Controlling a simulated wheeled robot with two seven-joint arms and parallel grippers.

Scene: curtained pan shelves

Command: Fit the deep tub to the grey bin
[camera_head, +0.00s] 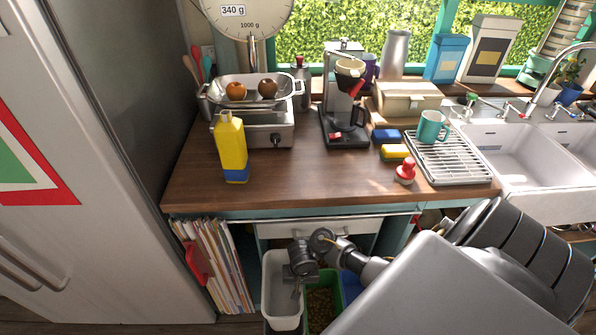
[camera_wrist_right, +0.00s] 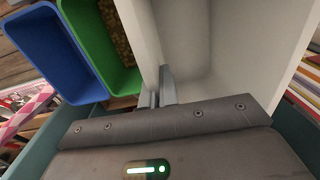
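The deep tub (camera_head: 281,315) is white and open-topped, in the under-counter space in the head view. It fills much of the right wrist view (camera_wrist_right: 238,45). My right gripper (camera_head: 297,290) is at the tub's right wall. In the right wrist view its fingers (camera_wrist_right: 160,92) stand either side of that wall, closed on it. The tub looks roughly upright. A dark edge shows under the tub's near end; I cannot tell whether it is the grey bin, as the tub hides most of it. My left gripper is not in view.
A green bin (camera_wrist_right: 92,38) with brown pellets and a blue bin (camera_wrist_right: 50,55) stand beside the tub. Folders and papers (camera_head: 222,268) stand at its left. The counter (camera_head: 290,190) lies above, holding a yellow bottle (camera_head: 231,150), a scale and a coffee machine.

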